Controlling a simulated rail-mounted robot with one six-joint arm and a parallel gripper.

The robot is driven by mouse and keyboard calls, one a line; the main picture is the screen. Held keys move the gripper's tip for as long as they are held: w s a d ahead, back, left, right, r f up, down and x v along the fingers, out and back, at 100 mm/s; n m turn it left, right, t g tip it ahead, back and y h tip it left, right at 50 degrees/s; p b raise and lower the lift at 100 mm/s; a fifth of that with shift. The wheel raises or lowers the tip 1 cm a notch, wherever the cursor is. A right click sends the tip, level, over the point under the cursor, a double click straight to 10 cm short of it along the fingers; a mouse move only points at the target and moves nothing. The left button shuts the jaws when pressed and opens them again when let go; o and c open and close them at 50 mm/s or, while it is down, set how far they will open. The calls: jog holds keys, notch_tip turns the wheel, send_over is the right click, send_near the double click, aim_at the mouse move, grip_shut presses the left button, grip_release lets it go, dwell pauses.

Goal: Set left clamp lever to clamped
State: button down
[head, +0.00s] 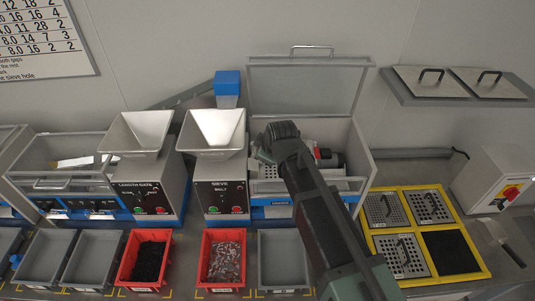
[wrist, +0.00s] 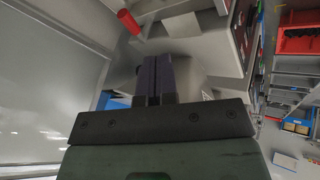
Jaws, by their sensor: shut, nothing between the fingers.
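The sieve machine (head: 363,160) has its glazed lid (head: 305,88) raised, and my arm reaches into its open box. A small red part (head: 317,153) shows inside, just right of my arm. In the wrist view a red cylindrical grip (wrist: 128,22) stands out at the upper left, beside a grey housing; it may be a clamp lever's end, but I cannot tell which lever or its setting. My gripper (wrist: 160,72) is shut and empty, its dark fingers together in front of the grey housing, apart from the red grip. In the head view my wrist hides the fingers and part of the box.
The sieve hopper (head: 213,130) stands close left of the box. The raised lid stands behind my gripper. Red bins (head: 222,284) and a grey bin (head: 283,288) line the front. A yellow-framed rack (head: 365,222) with perforated plates lies to the right.

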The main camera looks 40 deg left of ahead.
jog(key=w+a+f+b, duration=0.4)
jog(key=w+f+b, duration=0.1)
jog(key=w+f, duration=0.1)
jog(key=shift+a+f+b, duration=0.35)
jog(key=shift+f, duration=0.15)
